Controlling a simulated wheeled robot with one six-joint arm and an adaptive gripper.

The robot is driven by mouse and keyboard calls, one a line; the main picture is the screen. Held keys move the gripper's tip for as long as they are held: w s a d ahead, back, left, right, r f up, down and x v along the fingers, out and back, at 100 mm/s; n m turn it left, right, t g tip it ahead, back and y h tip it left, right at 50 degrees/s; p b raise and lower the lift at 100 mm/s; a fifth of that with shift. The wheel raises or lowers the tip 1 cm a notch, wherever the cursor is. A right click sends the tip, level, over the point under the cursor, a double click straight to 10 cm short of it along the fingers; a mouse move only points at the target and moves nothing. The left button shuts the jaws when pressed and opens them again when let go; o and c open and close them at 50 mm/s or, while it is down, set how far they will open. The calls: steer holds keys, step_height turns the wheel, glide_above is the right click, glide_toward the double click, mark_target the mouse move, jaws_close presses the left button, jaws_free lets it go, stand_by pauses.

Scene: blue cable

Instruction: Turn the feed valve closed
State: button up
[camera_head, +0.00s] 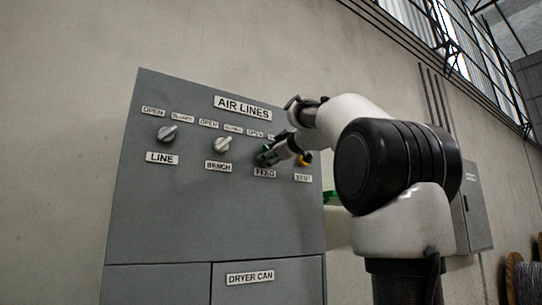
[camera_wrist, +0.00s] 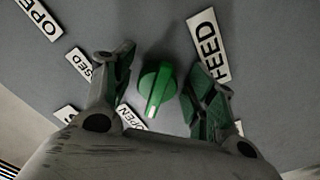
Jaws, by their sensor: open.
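The feed valve is a green knob (camera_wrist: 157,88) with a raised ridge, in the middle of the wrist view. Its white-tipped end points down, on the side of the OPEN label (camera_wrist: 130,118). The CLOSED label (camera_wrist: 78,64) is partly hidden behind my left finger. The FEED label (camera_wrist: 209,46) is at upper right. My gripper (camera_wrist: 158,66) is open, one finger on each side of the knob, with visible gaps between. In the head view my gripper (camera_head: 267,156) is at the panel above the FEED label (camera_head: 265,173) and mostly hides the knob.
The grey AIR LINES panel (camera_head: 165,215) also carries the grey line knob (camera_head: 167,133), the pale bench knob (camera_head: 222,144) and the yellow vent knob (camera_head: 305,160), which is close to the right of my gripper. A cable spool (camera_head: 524,280) stands at far right.

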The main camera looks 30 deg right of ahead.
steer(key=c, duration=0.9)
steer(key=shift+c, duration=0.2)
steer(key=shift+m, duration=0.4)
steer(key=m, duration=0.3)
steer(key=shift+a+f+m, duration=0.1)
steer(key=shift+a+m, duration=0.05)
steer(key=shift+m, duration=0.25)
steer(key=m, duration=0.4)
steer(key=shift+a+m, duration=0.15)
steer(key=shift+m, duration=0.15)
steer(key=m, duration=0.4)
steer(key=shift+a, duration=0.2)
steer(key=m, duration=0.4)
steer(key=shift+a+m, duration=0.1)
steer(key=shift+m, duration=0.2)
